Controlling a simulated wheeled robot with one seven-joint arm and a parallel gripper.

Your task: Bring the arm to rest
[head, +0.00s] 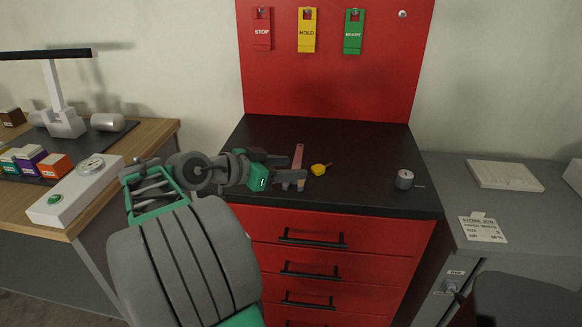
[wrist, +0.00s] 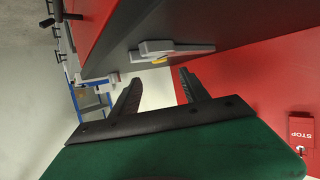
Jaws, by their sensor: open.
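My arm reaches in from the lower left of the head view, bent at its joints. My gripper (head: 292,172) hangs over the left part of the black worktop (head: 350,140) of the red drawer cabinet. In the wrist view the two dark fingers of my gripper (wrist: 160,88) stand apart with nothing between them. Near the fingers in the head view are a pinkish flat strip (head: 299,152) and a small yellow object (head: 320,169). Whether the gripper touches the strip cannot be told.
The red back panel (head: 340,85) carries STOP (head: 262,32), HOLD (head: 307,32) and READY (head: 353,33) tags. A wooden desk (head: 150,135) with a lamp is left; a grey counter (head: 450,180) is right.

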